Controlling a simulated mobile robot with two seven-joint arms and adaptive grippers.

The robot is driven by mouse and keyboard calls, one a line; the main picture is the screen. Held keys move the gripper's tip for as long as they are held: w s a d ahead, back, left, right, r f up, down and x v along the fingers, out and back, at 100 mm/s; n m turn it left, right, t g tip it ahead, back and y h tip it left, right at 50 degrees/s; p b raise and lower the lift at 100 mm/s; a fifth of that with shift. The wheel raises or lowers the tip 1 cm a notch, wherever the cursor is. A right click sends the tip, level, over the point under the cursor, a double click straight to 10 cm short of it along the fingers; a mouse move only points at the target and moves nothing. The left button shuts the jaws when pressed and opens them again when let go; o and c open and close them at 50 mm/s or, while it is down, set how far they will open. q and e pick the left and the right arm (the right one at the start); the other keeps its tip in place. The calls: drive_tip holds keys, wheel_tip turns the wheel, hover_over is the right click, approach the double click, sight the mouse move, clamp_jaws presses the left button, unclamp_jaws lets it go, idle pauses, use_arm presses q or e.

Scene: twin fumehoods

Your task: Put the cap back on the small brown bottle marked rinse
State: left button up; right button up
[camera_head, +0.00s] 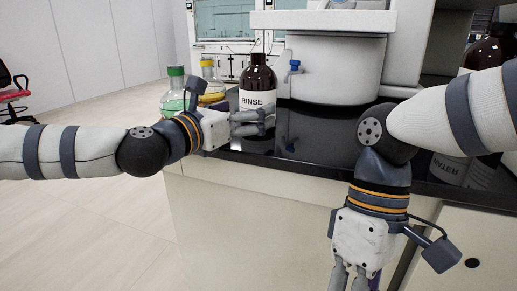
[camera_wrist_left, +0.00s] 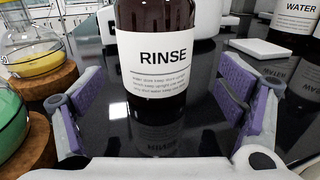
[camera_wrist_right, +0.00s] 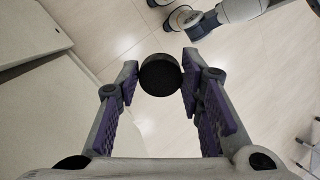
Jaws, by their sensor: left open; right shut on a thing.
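The brown bottle marked RINSE (camera_head: 258,84) stands upright on the black counter; its label fills the middle of the left wrist view (camera_wrist_left: 155,55). Its neck shows in the head view, but the mouth is too small to make out. My left gripper (camera_head: 264,122) is open, low in front of the bottle, with its fingers spread to either side. The left wrist view shows gaps between both purple pads and the bottle. My right gripper (camera_head: 354,284) points down in front of the counter. It is shut on a round black cap (camera_wrist_right: 160,75), held at the fingertips over the floor.
Flasks with green (camera_head: 174,92) and yellow (camera_head: 211,82) liquid stand on cork rings left of the bottle. A white round-based apparatus (camera_head: 333,68) with a blue tap stands behind right. A WATER bottle (camera_wrist_left: 297,22) stands farther right.

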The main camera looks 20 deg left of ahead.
use_arm(q)
drive_tip(key=shift+w+d, duration=0.1)
drive_tip(key=shift+w, duration=0.2)
drive_tip(key=x, duration=0.4)
drive_tip(key=shift+w+r, duration=0.25)
drive_tip(key=shift+r, duration=0.05)
use_arm(e)
drive_tip(key=shift+r, duration=0.4)
use_arm(q)
drive_tip(key=shift+w, duration=0.45)
